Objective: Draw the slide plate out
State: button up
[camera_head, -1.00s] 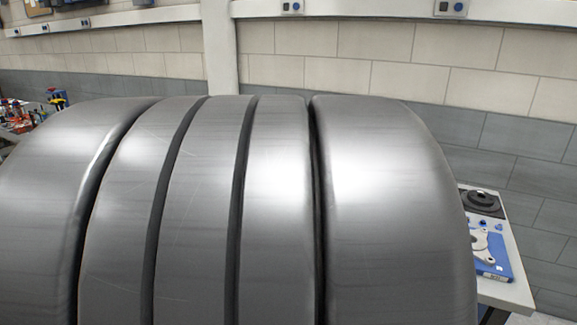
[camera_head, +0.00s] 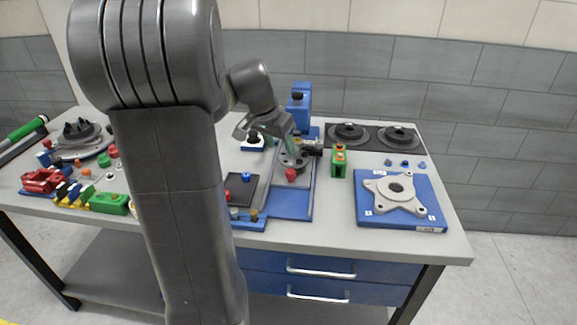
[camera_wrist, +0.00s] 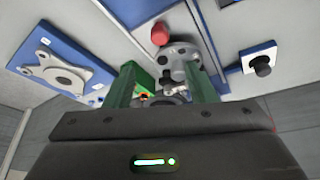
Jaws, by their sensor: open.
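A blue slide fixture (camera_head: 293,204) with grey rails lies on the bench at the middle. A grey round flanged part (camera_head: 292,161) sits on it, with a red knob (camera_head: 291,174) at its near side. I take this as the slide plate, though its edges are partly hidden. In the wrist view the grey round part (camera_wrist: 180,54) and the red knob (camera_wrist: 160,34) show just beyond my fingers. My gripper (camera_wrist: 165,86) has green fingers, which stand apart with the fixture seen between them. In the head view my wrist hides part of the fixture.
A blue board (camera_head: 425,212) with a grey star-shaped plate lies to the right. A green block (camera_head: 339,161) stands close to the fixture. A blue upright (camera_head: 299,105) and dark discs (camera_head: 348,132) are behind. Red and yellow parts crowd the left. Bare bench shows at front right.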

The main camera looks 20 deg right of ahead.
aim_at(291, 170)
jog(key=x, duration=1.2)
jog(key=shift+p, duration=0.3)
